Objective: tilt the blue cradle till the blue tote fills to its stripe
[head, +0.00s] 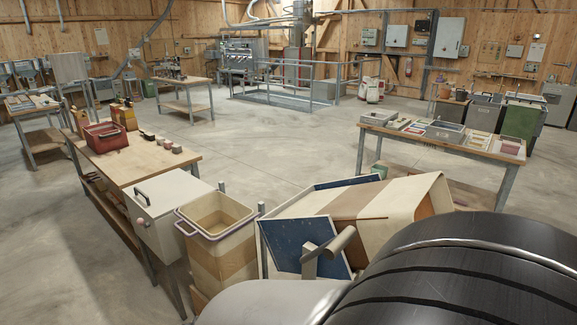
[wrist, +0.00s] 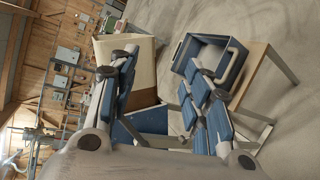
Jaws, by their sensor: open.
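The blue cradle (head: 288,242) stands in the head view's lower middle, with blue panels and a grey handle (head: 342,240) on its near side. A beige and brown sack (head: 410,195) lies in it, tilted. In the wrist view a blue cradle panel (wrist: 145,122) and the pale sack (wrist: 138,50) show beyond my fingers. The blue tote (wrist: 233,70), with pale handles, sits on a wooden stand at the wrist view's right. I see no contents or stripe in it. My gripper (wrist: 160,63) is open, with blue-padded fingers apart and nothing between them. The head view does not show the fingers.
A tan tote with a purple rim (head: 217,222) stands left of the cradle. Beside it are a grey lidded box (head: 160,225) and a workbench (head: 150,160) with a red crate (head: 106,136). Another table (head: 440,140) stands at the right. The middle floor is clear.

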